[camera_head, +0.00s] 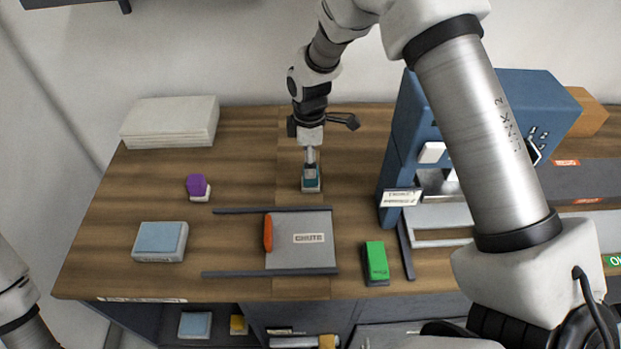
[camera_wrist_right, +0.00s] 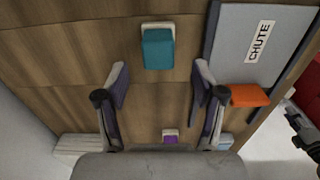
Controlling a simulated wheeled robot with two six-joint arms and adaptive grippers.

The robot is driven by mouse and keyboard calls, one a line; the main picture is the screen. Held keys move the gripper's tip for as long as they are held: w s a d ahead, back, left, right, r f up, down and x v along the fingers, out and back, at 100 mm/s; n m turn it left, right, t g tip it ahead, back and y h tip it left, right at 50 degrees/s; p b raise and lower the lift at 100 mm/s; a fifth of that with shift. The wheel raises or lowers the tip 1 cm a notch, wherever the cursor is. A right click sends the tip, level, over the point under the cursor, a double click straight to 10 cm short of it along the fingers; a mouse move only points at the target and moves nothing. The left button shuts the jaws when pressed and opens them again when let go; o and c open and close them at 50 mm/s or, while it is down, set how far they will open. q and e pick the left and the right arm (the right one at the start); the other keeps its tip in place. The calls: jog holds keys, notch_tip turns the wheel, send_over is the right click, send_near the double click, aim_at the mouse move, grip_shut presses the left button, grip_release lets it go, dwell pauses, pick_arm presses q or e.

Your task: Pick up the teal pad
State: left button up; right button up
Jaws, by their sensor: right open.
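The teal pad (camera_head: 312,184) is a small teal block with a pale base on the wooden bench, behind the chute plate. My right gripper (camera_head: 310,163) points down over it in the head view and partly hides it. In the right wrist view, the teal pad (camera_wrist_right: 158,48) lies ahead of my right gripper (camera_wrist_right: 160,82), roughly centred between the finger lines. The two fingers are spread with nothing between them. Only a link of my left arm shows at the left edge; its gripper is out of view.
The grey chute plate (camera_head: 290,258) with an orange handle (camera_head: 268,233) lies in front. A green pad (camera_head: 376,262) is right of it, a purple pad (camera_head: 197,186) left, and a light blue pad (camera_head: 160,239) front left. A blue machine (camera_head: 402,135) stands right.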

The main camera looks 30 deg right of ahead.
jog(key=f+p, duration=0.1)
jog(key=f, duration=0.3)
jog(key=shift+d+f, duration=0.1)
jog(key=shift+d, duration=0.1)
jog(key=shift+f, duration=0.25)
jog(key=shift+r, duration=0.1)
jog(key=c, duration=1.2)
jog(key=shift+c, duration=0.2)
jog(key=shift+r, duration=0.1)
jog(key=shift+r, duration=0.4)
notch_tip(320, 180, up, 9)
jog(key=shift+f+b, duration=0.15)
jog(key=shift+b, duration=0.85)
jog(key=shift+r, duration=0.2)
